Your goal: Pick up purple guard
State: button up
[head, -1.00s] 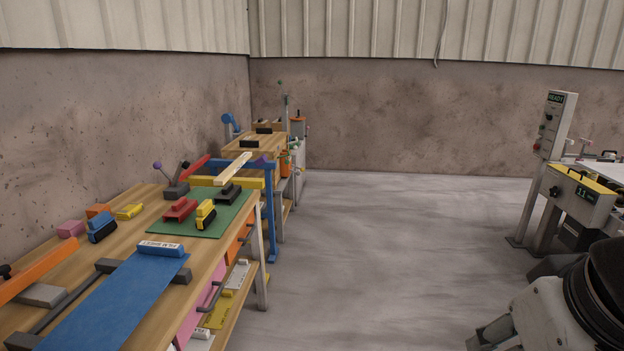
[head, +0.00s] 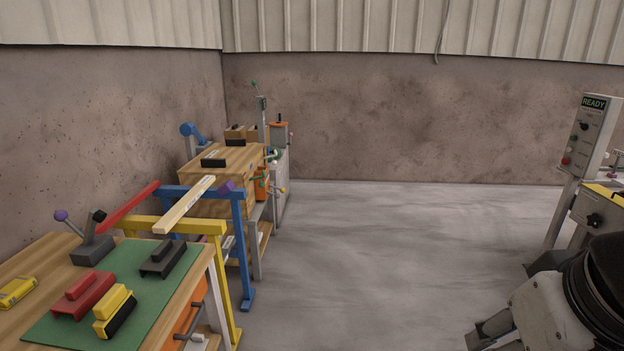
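A small purple block (head: 226,187), which may be the purple guard, sits at the right end of the blue trestle's (head: 240,215) top bar, by a pale wooden beam (head: 188,204). It is small in the head view, so its exact shape and how it is attached are unclear. A purple ball knob (head: 61,215) tops one lever of a grey lever block on the near bench.
The near bench (head: 40,265) holds a green mat (head: 150,312) with red, yellow and dark grey blocks. A yellow trestle (head: 172,224) stands beyond it. A wooden cabinet (head: 225,160) stands farther back. A control post (head: 590,140) stands right. The middle floor is clear.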

aim_at(228, 186)
jog(key=i, duration=1.85)
jog(key=i+l+u, duration=0.1)
jog(key=i+u, duration=0.25)
jog(key=i, duration=0.25)
jog(key=i+l+u, duration=0.35)
jog(key=i, duration=0.2)
jog(key=i+l+u, duration=0.35)
jog(key=i, duration=0.2)
jog(key=i+l+u, duration=0.75)
jog(key=l, duration=0.25)
jog(key=k+j, duration=0.05)
